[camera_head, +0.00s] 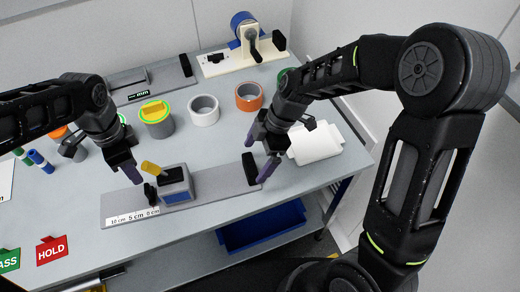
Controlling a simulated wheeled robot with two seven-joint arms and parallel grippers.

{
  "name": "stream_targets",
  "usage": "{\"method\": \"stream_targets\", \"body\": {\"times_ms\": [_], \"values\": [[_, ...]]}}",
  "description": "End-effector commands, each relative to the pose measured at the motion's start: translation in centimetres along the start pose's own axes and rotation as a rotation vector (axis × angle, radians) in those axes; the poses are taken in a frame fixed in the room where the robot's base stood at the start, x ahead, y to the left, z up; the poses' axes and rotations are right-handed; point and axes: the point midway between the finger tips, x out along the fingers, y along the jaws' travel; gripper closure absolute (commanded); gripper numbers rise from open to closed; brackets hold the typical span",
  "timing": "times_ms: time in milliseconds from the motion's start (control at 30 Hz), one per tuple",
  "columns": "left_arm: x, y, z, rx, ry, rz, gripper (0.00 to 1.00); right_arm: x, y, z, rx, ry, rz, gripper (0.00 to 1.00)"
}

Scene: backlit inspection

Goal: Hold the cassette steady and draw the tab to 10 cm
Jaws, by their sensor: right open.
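The cassette (176,184), a grey box with a blue front and a black top patch, sits on a long grey board (219,187) with a scale (132,216) marked 10, 5 and 0 cm. A small black upright piece (150,193) stands at its left side, near the 0 cm mark. A yellow piece (152,168) shows behind its upper left; I cannot tell which is the tab. My left gripper (126,175) is left of the cassette, apart from it; its finger gap is unclear.
Behind stand a grey cylinder with a yellow top (157,127), a white ring (203,110) and an orange ring (249,97). A white plate (315,145) lies at right. A red HOLD card (51,251) is front left. A blue bin (258,231) is below the table.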

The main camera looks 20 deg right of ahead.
Motion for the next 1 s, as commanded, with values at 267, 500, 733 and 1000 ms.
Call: {"method": "stream_targets", "body": {"times_ms": [267,500,733,1000], "values": [[0.0,0.0,0.0,0.000,0.000,0.000,0.64,4.0,-0.1,0.0,0.000,0.000,-0.003,0.02],[0.0,0.0,0.0,0.000,0.000,0.000,0.64,5.0,0.0,0.0,-0.001,0.000,0.000,0.02],[0.0,0.0,0.0,0.000,0.000,0.000,0.64,5.0,0.0,0.0,-0.001,0.000,0.000,0.06],[0.0,0.0,0.0,0.000,0.000,0.000,0.64,4.9,0.0,0.0,-0.001,0.000,0.000,0.28]]}}
